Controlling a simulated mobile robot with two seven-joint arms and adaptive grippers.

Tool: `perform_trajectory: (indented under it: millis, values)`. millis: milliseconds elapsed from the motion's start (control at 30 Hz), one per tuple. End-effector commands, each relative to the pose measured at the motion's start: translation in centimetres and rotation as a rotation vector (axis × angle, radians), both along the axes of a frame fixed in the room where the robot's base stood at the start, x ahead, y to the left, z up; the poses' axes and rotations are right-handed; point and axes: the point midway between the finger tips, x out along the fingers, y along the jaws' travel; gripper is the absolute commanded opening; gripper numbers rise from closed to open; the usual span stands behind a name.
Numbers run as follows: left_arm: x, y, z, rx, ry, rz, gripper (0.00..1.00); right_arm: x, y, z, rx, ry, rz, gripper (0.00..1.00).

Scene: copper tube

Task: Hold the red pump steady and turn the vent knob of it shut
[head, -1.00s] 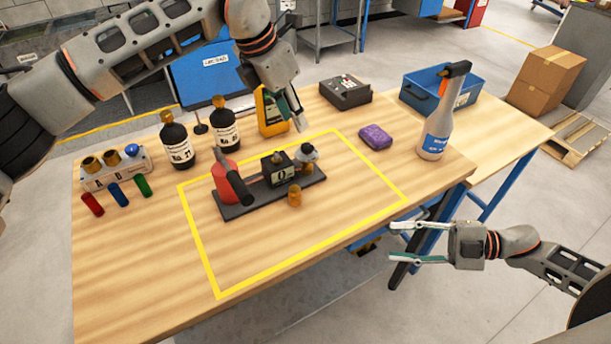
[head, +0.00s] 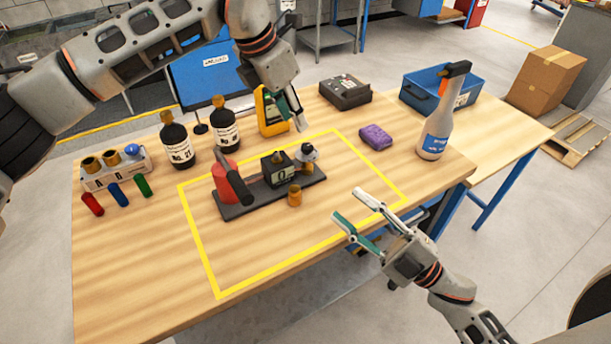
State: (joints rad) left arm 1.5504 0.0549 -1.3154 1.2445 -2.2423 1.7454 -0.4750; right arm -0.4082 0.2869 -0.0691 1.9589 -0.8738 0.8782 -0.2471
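The red pump (head: 224,176) stands on a dark base plate (head: 244,209) inside the yellow outline, with a black handle angled across it. A black gauge block (head: 276,170) marked 0 sits on the plate, with a grey and dark fitting (head: 309,155) at its right end. A small brass piece (head: 295,195) is at the plate's front edge. I cannot tell which part is the vent knob. My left gripper (head: 298,118) points down behind the fitting, apart from it; its finger gap is unclear. My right gripper (head: 348,204) is open and empty, in front and right of the pump.
Two dark bottles (head: 177,146), a yellow meter (head: 270,112) and a black box (head: 345,93) stand behind. A purple sponge (head: 376,136) and spray bottle (head: 436,135) are at the right. A rack (head: 115,172) and coloured tubes (head: 118,195) lie left. The front tabletop is clear.

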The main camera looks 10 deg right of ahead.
Motion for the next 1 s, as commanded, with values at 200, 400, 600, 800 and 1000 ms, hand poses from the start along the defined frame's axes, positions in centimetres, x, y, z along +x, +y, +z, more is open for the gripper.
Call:
perform_trajectory:
  millis: [200,400,600,800,1000]
  values:
    - [0.0,0.0,0.0,0.0,0.0,0.0,0.28,1.5,4.9,0.9,-0.28,-0.148,-0.122,0.38]
    - [0.0,0.0,0.0,0.0,0.0,0.0,0.28,3.5,7.0,2.1,-0.54,-0.281,-0.262,0.38]
    - [0.0,0.0,0.0,0.0,0.0,0.0,0.28,6.0,7.5,3.7,-0.849,-0.45,-0.437,0.38]
    - [0.0,0.0,0.0,0.0,0.0,0.0,0.28,8.8,7.4,3.3,-1.322,-0.749,-0.569,0.38]
    - [0.0,0.0,0.0,0.0,0.0,0.0,0.28,10.3,7.5,1.2,-1.648,-1.003,-0.569,0.38]
